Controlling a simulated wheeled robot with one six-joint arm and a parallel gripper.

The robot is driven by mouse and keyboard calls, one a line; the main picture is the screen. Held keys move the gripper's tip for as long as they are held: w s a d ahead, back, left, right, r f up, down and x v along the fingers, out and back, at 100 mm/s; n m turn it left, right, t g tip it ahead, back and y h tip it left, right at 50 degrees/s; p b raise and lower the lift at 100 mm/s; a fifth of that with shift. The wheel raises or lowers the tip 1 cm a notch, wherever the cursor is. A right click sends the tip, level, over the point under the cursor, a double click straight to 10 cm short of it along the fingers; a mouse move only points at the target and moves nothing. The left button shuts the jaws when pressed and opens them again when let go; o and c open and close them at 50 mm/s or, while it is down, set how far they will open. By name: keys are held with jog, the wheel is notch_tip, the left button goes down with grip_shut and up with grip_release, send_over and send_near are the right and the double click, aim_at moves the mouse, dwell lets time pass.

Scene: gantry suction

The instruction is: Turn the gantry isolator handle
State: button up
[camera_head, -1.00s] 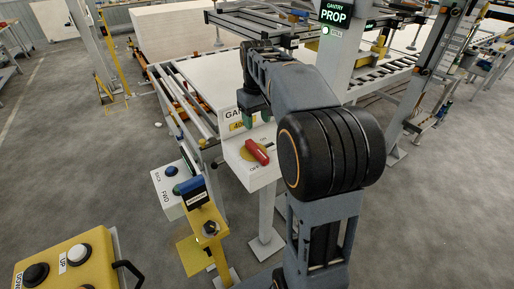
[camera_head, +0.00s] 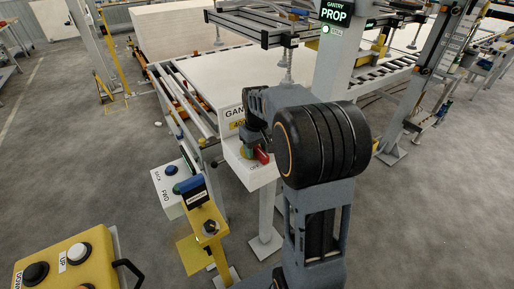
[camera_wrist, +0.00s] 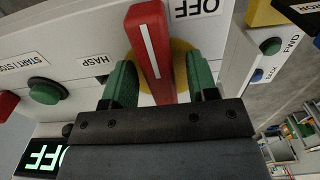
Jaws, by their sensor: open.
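The red isolator handle (camera_wrist: 150,45) with a white stripe stands on a round yellow plate (camera_wrist: 182,62) in the wrist view. It is mounted on the white gantry isolator box (camera_head: 240,172), and its red end (camera_head: 263,156) shows in the head view. My gripper (camera_wrist: 160,84) is open, with one green finger on each side of the handle. I see a gap on the right side; whether the left finger touches is unclear. In the head view my gripper (camera_head: 252,150) hides most of the handle. An upside-down OFF label (camera_wrist: 197,9) lies beside the handle.
A green start/stop button (camera_wrist: 43,91) and a red button (camera_wrist: 6,104) sit near the handle. A white FWD/BACK button box (camera_head: 168,190) and a yellow post (camera_head: 207,228) stand left of the isolator. The gantry table (camera_head: 205,80) lies behind.

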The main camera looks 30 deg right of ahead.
grip_shut()
dwell(0.4)
